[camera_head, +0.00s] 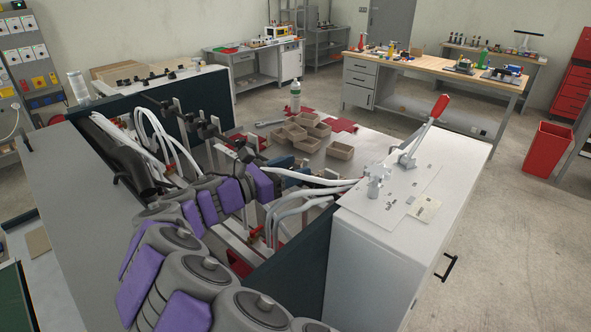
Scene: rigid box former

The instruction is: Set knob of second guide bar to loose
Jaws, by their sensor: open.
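Guide bars with dark clamps and black knobs (213,127) stand in a row in the middle of the box former (318,262), on pale upright posts. I cannot tell which is the second guide bar, nor whether its knob is tight or loose. My arm, grey with purple pads, reaches from the bottom over the machine. My gripper (272,174) is at its far end, low over the machine bed beside the nearer end of the row. It is open. Its fingers are small and partly hidden by my arm, and no contact with a knob can be made out.
A white side cabinet (452,205) with a red-handled lever (438,110) stands right of my arm. White hoses (310,192) cross the machine bed. Open brown boxes (341,150) and a white bottle (295,96) stand beyond. A grey panel (75,200) borders the left.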

